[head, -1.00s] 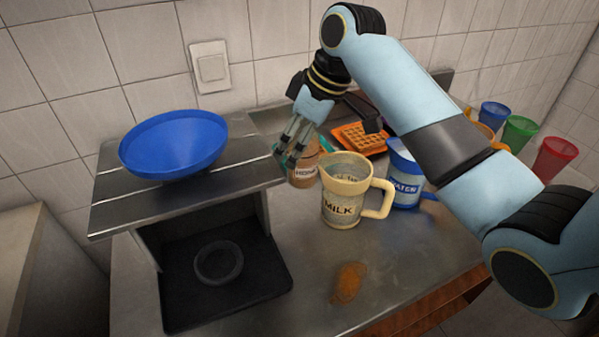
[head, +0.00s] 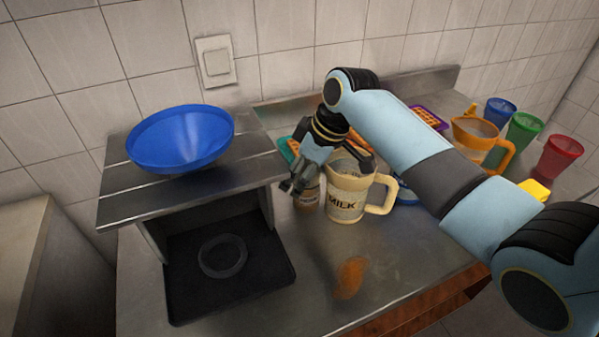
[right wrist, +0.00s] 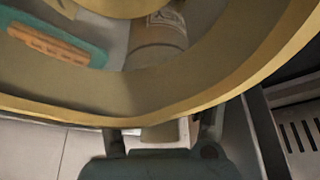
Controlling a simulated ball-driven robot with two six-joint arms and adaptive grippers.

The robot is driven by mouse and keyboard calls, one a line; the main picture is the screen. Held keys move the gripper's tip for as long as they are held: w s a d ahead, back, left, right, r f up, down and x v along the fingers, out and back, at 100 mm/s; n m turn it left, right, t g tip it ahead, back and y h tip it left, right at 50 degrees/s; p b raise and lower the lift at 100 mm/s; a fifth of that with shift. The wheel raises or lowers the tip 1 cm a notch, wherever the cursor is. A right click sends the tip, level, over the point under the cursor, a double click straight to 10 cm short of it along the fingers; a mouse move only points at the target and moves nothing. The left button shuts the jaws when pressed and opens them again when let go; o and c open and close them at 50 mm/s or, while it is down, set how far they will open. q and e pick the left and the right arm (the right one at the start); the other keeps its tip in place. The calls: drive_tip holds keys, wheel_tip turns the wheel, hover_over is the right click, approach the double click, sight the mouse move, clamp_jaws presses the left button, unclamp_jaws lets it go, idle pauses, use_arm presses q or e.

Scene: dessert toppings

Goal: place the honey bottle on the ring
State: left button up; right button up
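The honey bottle (head: 309,199) is brown with a pale label and sits left of the milk jug (head: 347,198) in the head view, its upper part hidden by my right gripper (head: 296,184). The right wrist view shows the labelled bottle (right wrist: 158,42) in line with my right gripper (right wrist: 158,135), partly hidden by a large yellowish curved band. The dark ring (head: 222,257) lies empty on the black tray under the metal shelf. My left gripper is not in view.
A blue bowl (head: 180,140) stands on the metal shelf (head: 125,208). An orange jug (head: 478,145) and blue, green and red cups stand at the right. An orange stain (head: 350,277) marks the counter. The counter between tray and stain is clear.

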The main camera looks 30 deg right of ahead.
drive_tip(key=o, duration=0.4)
drive_tip(key=shift+o, duration=0.2)
